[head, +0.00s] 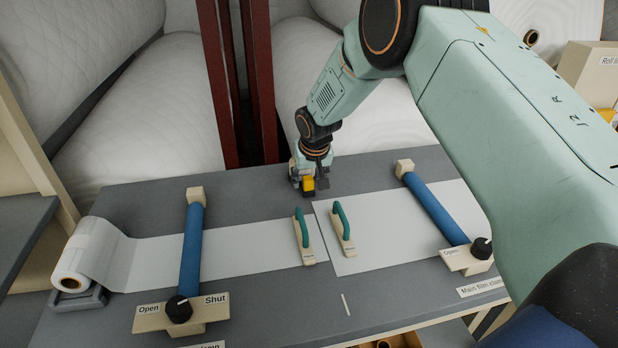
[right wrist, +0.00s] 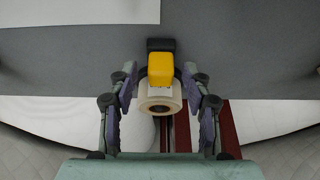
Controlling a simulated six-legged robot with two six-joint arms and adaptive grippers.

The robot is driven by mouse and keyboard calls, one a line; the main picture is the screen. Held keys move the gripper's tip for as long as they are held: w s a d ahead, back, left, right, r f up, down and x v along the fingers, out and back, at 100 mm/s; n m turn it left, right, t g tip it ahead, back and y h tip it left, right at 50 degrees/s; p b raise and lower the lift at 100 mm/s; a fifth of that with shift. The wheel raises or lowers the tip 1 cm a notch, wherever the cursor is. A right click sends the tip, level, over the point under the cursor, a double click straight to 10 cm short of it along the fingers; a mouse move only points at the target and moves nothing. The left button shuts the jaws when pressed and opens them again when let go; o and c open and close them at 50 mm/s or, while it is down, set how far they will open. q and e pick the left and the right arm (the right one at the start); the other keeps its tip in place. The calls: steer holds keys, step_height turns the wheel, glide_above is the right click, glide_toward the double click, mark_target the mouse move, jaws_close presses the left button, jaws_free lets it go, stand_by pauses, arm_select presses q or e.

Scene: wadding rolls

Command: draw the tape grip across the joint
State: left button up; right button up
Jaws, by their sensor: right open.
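The tape grip (head: 308,184) is a yellow block at the table's back edge. In the right wrist view, the yellow tape grip (right wrist: 161,70) has a pale tape roll (right wrist: 160,98) against it. My right gripper (head: 309,178) is at the grip; in its wrist view the fingers (right wrist: 161,80) stand open on either side, with gaps visible. The joint (head: 314,232) lies between a narrow white film (head: 240,250) on the left and a wider white film (head: 385,225) on the right. My left gripper is not in view.
Two green-handled bars (head: 304,238) (head: 343,230) lie beside the joint. Blue clamp bars cross the left film (head: 191,245) and right film (head: 435,210). A film roll (head: 85,255) sits at the left. Dark red posts (head: 240,80) and big wadding rolls (head: 140,110) stand behind.

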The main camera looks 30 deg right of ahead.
steer(key=shift+s+r, duration=0.1)
steer(key=shift+w+f, duration=0.35)
steer(key=shift+w, duration=0.1)
steer(key=c, duration=0.5)
steer(key=shift+s+r, duration=0.2)
steer(key=shift+r, duration=0.05)
steer(key=c, duration=0.4)
steer(key=shift+w, duration=0.2)
jaws_close()
